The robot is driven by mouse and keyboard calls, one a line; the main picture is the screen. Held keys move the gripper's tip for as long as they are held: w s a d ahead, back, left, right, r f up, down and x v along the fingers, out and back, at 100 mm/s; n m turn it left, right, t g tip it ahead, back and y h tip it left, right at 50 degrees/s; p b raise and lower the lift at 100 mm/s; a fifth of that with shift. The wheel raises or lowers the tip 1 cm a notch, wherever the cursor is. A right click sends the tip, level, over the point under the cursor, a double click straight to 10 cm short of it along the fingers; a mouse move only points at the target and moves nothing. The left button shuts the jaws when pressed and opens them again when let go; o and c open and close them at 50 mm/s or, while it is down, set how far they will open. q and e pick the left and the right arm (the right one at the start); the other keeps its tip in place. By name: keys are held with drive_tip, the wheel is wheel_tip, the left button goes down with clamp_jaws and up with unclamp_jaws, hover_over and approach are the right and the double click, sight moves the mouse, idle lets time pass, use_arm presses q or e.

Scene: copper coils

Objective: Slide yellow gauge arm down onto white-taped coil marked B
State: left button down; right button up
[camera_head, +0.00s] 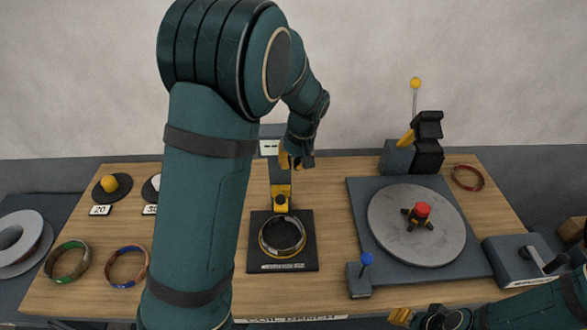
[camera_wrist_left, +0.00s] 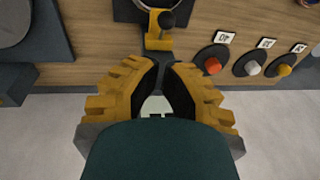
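The gauge stands on a black base plate (camera_head: 312,255) in the middle of the bench. Its yellow gauge arm (camera_head: 281,192), with a dark knob, is above a ring-shaped coil (camera_head: 268,247) lying on the plate. I cannot make out white tape or a letter B on this coil. In the left wrist view the yellow arm (camera_wrist_left: 155,42) is just beyond my fingertips. My left gripper (camera_head: 296,161) is at the rear of the gauge, its fingers (camera_wrist_left: 163,68) apart with the dark post between them; contact is unclear. My right gripper (camera_head: 412,318) is low at the front edge, its opening unclear.
A round grey turntable (camera_head: 393,235) with a red knob is to the right. A green-brown coil (camera_head: 67,275) and a blue-red coil (camera_head: 127,283) lie left; a red coil (camera_head: 467,188) lies back right. Knobbed black discs, one with a yellow knob (camera_head: 110,183), are back left.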

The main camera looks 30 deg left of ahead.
use_arm(q)
hover_over(285, 209)
wheel_tip(285, 209, down, 13)
drive_tip(key=shift+w+r, duration=0.1)
drive_tip(key=shift+r, duration=0.05)
idle(0.4)
wheel_tip(285, 209, down, 6)
drive_tip(key=b, duration=0.4)
drive_tip(key=shift+f+b, duration=0.2)
drive_tip(key=shift+b, duration=0.1)
drive_tip(key=shift+d, duration=0.1)
